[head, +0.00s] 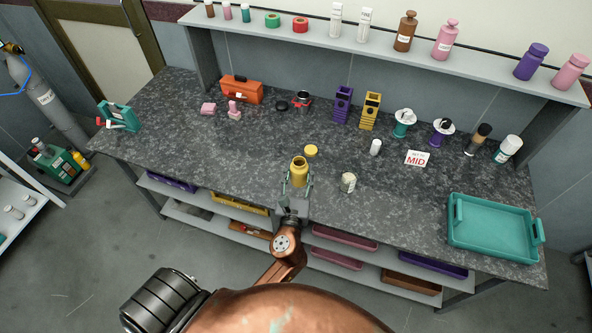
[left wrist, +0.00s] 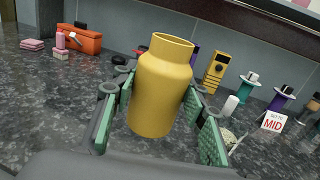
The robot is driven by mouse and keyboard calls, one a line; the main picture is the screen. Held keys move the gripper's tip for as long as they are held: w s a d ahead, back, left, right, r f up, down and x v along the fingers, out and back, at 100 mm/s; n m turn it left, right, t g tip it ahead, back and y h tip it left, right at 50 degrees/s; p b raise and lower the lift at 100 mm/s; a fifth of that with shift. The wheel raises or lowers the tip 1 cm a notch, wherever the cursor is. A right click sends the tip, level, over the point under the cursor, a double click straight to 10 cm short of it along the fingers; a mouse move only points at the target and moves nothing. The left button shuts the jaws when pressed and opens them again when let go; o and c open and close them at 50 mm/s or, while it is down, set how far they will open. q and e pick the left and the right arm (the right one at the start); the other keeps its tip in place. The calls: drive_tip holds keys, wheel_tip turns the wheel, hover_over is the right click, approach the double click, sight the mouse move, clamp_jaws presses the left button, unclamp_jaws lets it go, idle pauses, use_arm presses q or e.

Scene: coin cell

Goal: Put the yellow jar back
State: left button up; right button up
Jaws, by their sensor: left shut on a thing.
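The yellow jar (head: 299,172) is upright and has no lid on; its open mouth shows in the head view. My left gripper (head: 298,184) is shut on the jar, over the front part of the bench. In the left wrist view the jar (left wrist: 160,88) stands between the two green-padded fingers (left wrist: 160,115). I cannot tell whether its base touches the bench. A round yellow lid (head: 311,151) lies flat on the bench just behind the jar. My right gripper is not in view.
A small pale jar (head: 348,182) stands right of the gripper. A white cylinder (head: 376,147) and a "MID" sign (head: 417,158) are further right. A teal tray (head: 492,228) sits at the right end. The shelf (head: 330,42) at the back holds several bottles.

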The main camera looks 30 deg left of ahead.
use_arm(q)
drive_tip(key=w+a+f+b, duration=0.1)
drive_tip(key=w+a+f, duration=0.1)
drive_tip(key=w+a+f+b, duration=0.1)
drive_tip(key=w+a+f, duration=0.1)
drive_tip(key=w+f, duration=0.1)
drive_tip(key=w+a+f+b, duration=0.2)
drive_tip(key=shift+w+f, duration=0.3)
drive_tip(key=shift+w, duration=0.05)
drive_tip(key=shift+w+a+f, duration=0.1)
drive_tip(key=shift+a+f, duration=0.05)
drive_tip(key=shift+f, duration=0.05)
drive_tip(key=f+b, duration=0.1)
drive_tip(key=f, duration=0.1)
drive_tip(key=f+b, duration=0.1)
drive_tip(key=b, duration=0.1)
drive_tip(key=shift+w+a+f, duration=0.15)
drive_tip(key=shift+w+f, duration=0.05)
drive_tip(key=shift+f, duration=0.2)
drive_tip(key=shift+r, duration=0.2)
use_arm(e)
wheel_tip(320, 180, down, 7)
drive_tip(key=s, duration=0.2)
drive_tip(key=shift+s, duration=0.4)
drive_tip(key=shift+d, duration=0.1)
use_arm(q)
drive_tip(key=shift+f, duration=0.15)
drive_tip(key=o, duration=1.3)
